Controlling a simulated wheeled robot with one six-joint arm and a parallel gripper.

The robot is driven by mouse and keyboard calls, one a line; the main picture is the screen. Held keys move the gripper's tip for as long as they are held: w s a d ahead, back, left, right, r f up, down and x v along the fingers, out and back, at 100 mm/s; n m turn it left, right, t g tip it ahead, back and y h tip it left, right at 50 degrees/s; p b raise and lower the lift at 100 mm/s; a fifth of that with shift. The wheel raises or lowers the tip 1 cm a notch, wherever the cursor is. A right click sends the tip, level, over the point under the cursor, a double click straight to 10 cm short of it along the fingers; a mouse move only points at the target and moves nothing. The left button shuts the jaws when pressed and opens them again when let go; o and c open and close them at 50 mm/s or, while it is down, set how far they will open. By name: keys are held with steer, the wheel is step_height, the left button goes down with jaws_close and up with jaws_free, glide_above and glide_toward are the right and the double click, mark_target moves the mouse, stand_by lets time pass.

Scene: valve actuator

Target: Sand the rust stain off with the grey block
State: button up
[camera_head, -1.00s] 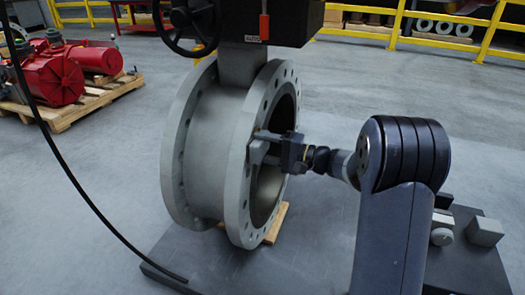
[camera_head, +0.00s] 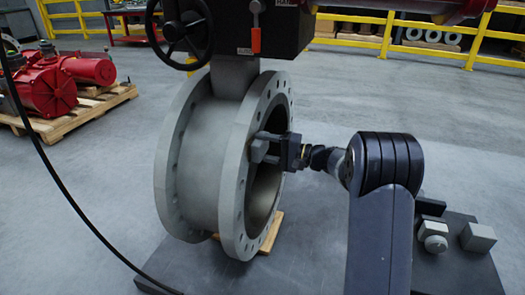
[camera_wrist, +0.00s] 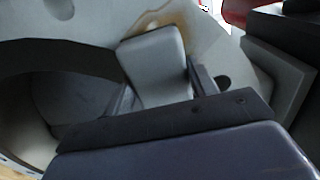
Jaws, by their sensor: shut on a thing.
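In the wrist view my gripper (camera_wrist: 155,92) is shut on the grey block (camera_wrist: 152,58), a rounded light-grey piece standing out beyond the fingers. The rust stain (camera_wrist: 190,28) is a brown, ring-like mark on the pale flange face (camera_wrist: 85,22). The block overlaps part of the stain; whether it touches the face I cannot tell. In the head view my gripper (camera_head: 272,148) is at the near flange (camera_head: 236,180) of the big grey valve body, beside its bore. The stain cannot be made out there.
The black actuator housing (camera_head: 232,30) with a handwheel (camera_head: 188,28) and an orange tag (camera_head: 256,40) sits above the valve. A grey box (camera_head: 477,238) and a rounded grey part (camera_head: 434,236) lie on the dark base plate at right. A black cable hangs at left.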

mark_target(247, 150)
steer(key=shift+w+d, duration=0.25)
steer(key=shift+w, duration=0.3)
steer(key=shift+w+f, duration=0.1)
steer(key=shift+a+b, duration=0.1)
steer(key=shift+b, duration=0.2)
steer(key=shift+s+a+b, duration=0.55)
steer(key=shift+s+b, duration=0.1)
steer(key=shift+s, duration=0.7)
steer(key=shift+s+a+b, duration=0.5)
steer(key=shift+s+b, duration=0.2)
steer(key=shift+s, duration=0.65)
steer(key=shift+s+a+b, duration=0.55)
steer(key=shift+s+b, duration=0.1)
steer(key=shift+s, duration=0.7)
steer(key=shift+s+a, duration=0.1)
steer(key=shift+r+p, duration=0.3)
steer(key=shift+r, duration=0.45)
steer(key=shift+w+d, duration=0.4)
steer(key=shift+w, duration=0.3)
steer(key=shift+w+d, duration=0.35)
steer(key=shift+w, duration=0.3)
steer(key=shift+w+d+p, duration=0.3)
steer(key=shift+w+d, duration=0.05)
steer(key=shift+w, duration=0.6)
steer(key=shift+w+d+p, duration=0.35)
steer(key=shift+w, duration=0.55)
steer(key=shift+w+d+p, duration=0.3)
steer(key=shift+w+d, duration=0.05)
steer(key=shift+w, duration=0.6)
steer(key=shift+f, duration=0.1)
